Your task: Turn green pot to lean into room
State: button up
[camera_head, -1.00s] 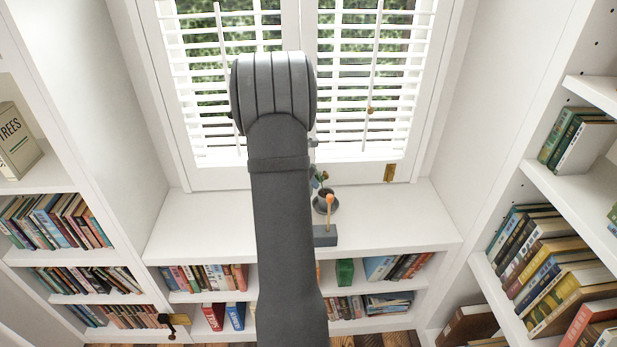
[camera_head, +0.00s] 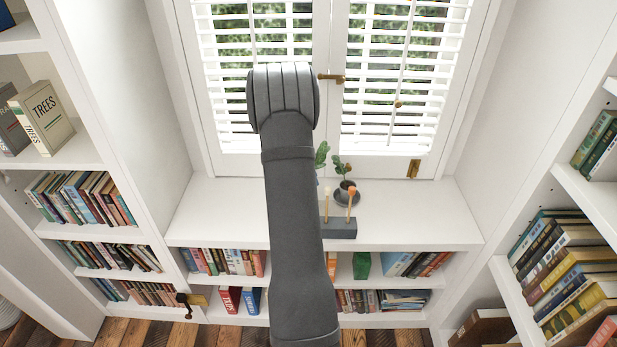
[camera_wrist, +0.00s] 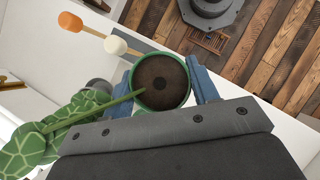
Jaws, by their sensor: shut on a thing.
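The green pot (camera_wrist: 163,104), filled with dark soil, sits between the two blue fingers of my gripper (camera_wrist: 163,82) in the wrist view. The fingers are shut on its sides. One green stem runs from the pot to the lower left, ending in large pale-veined leaves (camera_wrist: 58,128). In the head view my arm hides the gripper and the pot. A green leaf (camera_head: 321,155) shows just right of the arm, probably from this plant. I cannot tell whether the pot touches the sill.
A dark pot with a small plant (camera_head: 347,188) stands on the white sill (camera_head: 410,212). In front is a grey block (camera_head: 339,229) with upright pegs, their orange knob (camera_wrist: 70,21) and white knob (camera_wrist: 115,44) close to the pot. Shuttered windows (camera_head: 400,90) stand behind. The sill's right is clear.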

jog(key=s+m+y, duration=0.1)
jog(key=m, duration=0.1)
jog(key=s+d+m+g+y, duration=0.1)
jog(key=m, duration=0.1)
jog(key=shift+s+r+m, duration=0.15)
jog(key=shift+s+m, duration=0.1)
jog(key=shift+m, duration=0.15)
jog(key=w+f+m+y, duration=0.1)
jog(key=m, duration=0.2)
jog(key=w+a+f+m+y, duration=0.1)
jog(key=f+m+y, duration=0.1)
jog(key=m, duration=0.1)
jog(key=a+f+m+y, duration=0.1)
jog(key=m+y, duration=0.1)
jog(key=m, duration=0.1)
jog(key=shift+w+f, duration=0.35)
jog(key=shift+w, duration=0.05)
jog(key=w+f+m+t, duration=0.2)
jog(key=w+m+t, duration=0.2)
jog(key=m, duration=0.5)
jog(key=w+f+m+t, duration=0.2)
jog(key=w+m+t, duration=0.2)
jog(key=m, duration=0.5)
jog(key=w+f+m+t, duration=0.3)
jog(key=w+m, duration=0.3)
jog(key=m, duration=0.2)
jog(key=shift+w+m+t+h, duration=0.3)
jog(key=shift+m+t+h, duration=0.1)
jog(key=shift+t, duration=0.3)
jog(key=shift+f, duration=0.15)
